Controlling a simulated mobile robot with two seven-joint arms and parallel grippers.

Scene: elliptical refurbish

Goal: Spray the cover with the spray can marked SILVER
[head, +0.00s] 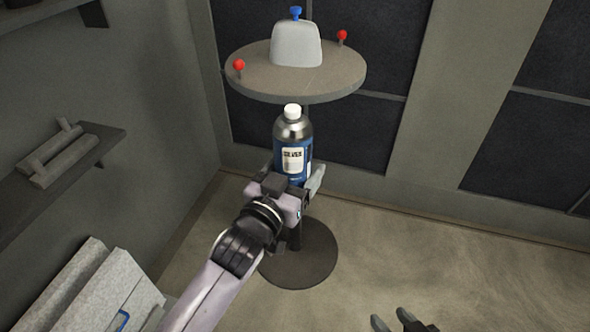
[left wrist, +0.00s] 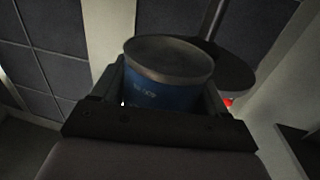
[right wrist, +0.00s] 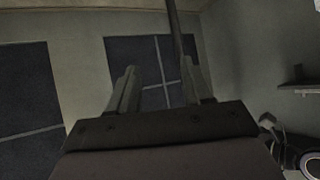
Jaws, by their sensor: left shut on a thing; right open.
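The spray can marked SILVER (head: 293,148) is blue and metallic with a white cap, and it stands upright in the head view. My left gripper (head: 296,184) is shut on its lower part. The can's base and blue side (left wrist: 165,88) show between the fingers in the left wrist view. The cover (head: 297,45) is a light grey rounded piece standing on a round table, behind and above the can. The can is apart from it. My right gripper (head: 390,320) is open and empty at the bottom edge of the head view; its fingers (right wrist: 162,90) show in the right wrist view.
The round table (head: 258,78) has red-knobbed pins (head: 239,65) at both sides and a blue knob (head: 296,12) above the cover. A dark round base (head: 300,268) stands on the floor. Wall shelves (head: 100,140) and pale blocks (head: 95,290) are at left. The floor at right is clear.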

